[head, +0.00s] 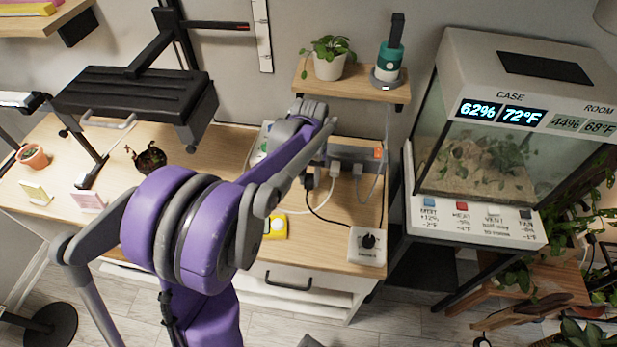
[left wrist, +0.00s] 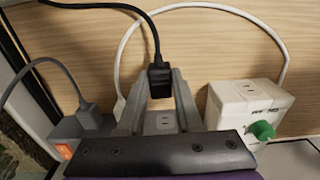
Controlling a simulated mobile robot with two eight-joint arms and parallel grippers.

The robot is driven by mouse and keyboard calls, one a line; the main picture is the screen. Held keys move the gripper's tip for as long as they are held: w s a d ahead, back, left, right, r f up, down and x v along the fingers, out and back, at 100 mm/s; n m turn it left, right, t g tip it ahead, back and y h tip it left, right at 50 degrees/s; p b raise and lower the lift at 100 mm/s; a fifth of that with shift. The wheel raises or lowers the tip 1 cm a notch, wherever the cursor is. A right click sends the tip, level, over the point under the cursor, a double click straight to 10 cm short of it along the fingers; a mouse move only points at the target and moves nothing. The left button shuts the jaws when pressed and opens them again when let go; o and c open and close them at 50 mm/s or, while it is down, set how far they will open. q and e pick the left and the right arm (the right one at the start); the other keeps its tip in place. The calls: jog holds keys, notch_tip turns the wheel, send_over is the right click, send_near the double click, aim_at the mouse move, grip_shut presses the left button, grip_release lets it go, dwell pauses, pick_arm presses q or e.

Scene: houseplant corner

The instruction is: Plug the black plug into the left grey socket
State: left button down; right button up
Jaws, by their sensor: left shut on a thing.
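The black plug (left wrist: 160,80) is between the fingertips of my left gripper (left wrist: 158,76), which is shut on it. Its black cable (left wrist: 122,8) loops away over the wood. In the head view my left gripper (head: 309,177) is at the front left end of the grey power strip (head: 352,152), with the arm covering part of it. In the left wrist view a pale grey socket face (left wrist: 164,122) shows between the fingers, behind the plug. The plug's prongs are hidden, and it stands apart from that socket face as far as I can see. My right gripper is not in view.
A white plug (head: 334,167) and a grey plug (head: 357,169) are at the strip, right of my gripper. A white box with a green knob (left wrist: 262,130) stands close by. A shelf (head: 350,85) hangs above.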

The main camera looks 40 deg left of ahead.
pick_arm(q)
jog(key=shift+w+a+f+b, duration=0.15)
jog(key=shift+w+a+f, duration=0.15)
jog(key=shift+w+f, duration=0.15)
jog(key=shift+w+a+f+b, duration=0.15)
jog(key=shift+w+a+f, duration=0.15)
jog(key=shift+w, duration=0.2)
jog(key=shift+w+a+r, duration=0.1)
jog(key=shift+w+a, duration=0.25)
jog(key=shift+w, duration=0.3)
jog(key=shift+w+a, duration=0.3)
jog(key=shift+w, duration=0.3)
jog(key=shift+w+a, duration=0.35)
jog(key=shift+w, duration=0.3)
dwell(0.6)
jog(key=c, duration=0.5)
grip_release()
notch_tip(320, 180, up, 11)
jog(key=shift+p, duration=0.45)
